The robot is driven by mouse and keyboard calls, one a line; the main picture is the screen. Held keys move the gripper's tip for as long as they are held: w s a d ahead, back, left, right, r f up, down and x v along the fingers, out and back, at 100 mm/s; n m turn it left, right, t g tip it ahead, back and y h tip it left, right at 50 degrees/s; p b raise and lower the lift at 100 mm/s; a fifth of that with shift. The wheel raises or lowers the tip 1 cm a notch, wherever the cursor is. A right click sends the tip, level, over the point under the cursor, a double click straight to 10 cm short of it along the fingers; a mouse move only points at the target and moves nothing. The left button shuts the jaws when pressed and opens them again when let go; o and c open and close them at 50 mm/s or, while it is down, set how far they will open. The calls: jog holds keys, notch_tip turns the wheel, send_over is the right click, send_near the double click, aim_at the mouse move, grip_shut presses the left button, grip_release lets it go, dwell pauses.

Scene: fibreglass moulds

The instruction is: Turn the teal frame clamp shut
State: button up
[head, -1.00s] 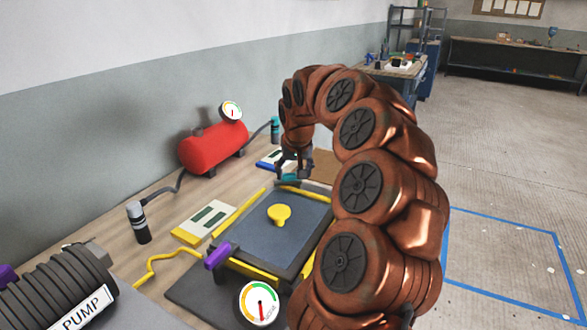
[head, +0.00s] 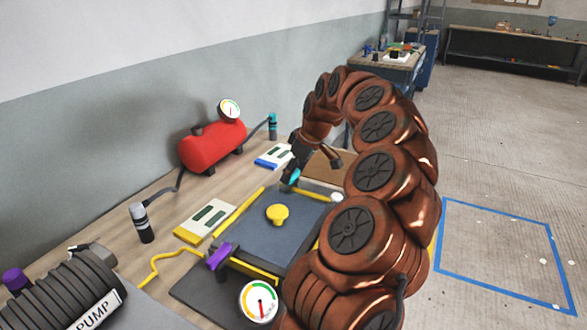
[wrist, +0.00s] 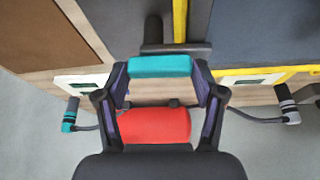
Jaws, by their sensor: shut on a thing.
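The teal clamp handle (head: 294,175) is at the far edge of the mould frame and looks tilted in the head view. In the wrist view the teal handle (wrist: 160,66) lies crosswise between my two fingers. My gripper (head: 292,169) is shut on it; the gripper also shows in the wrist view (wrist: 160,74). The mould's grey-blue plate (head: 262,242) has a yellow knob (head: 277,214) on top and yellow strips along its edges. A purple handle (head: 219,256) is at its near corner. My arm hides the mould's right side.
A red tank (head: 212,148) with a gauge stands by the wall. A ribbed pump (head: 68,295) is at the near left, and a round gauge (head: 258,302) is in front of the mould. Cards and dark bottles stand on the bench. Open floor is at the right.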

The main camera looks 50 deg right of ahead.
jog(key=shift+n, duration=0.6)
jog(key=o, duration=1.1)
jog(key=shift+o, duration=0.2)
jog(key=v, duration=1.2)
jog(key=shift+d, duration=0.25)
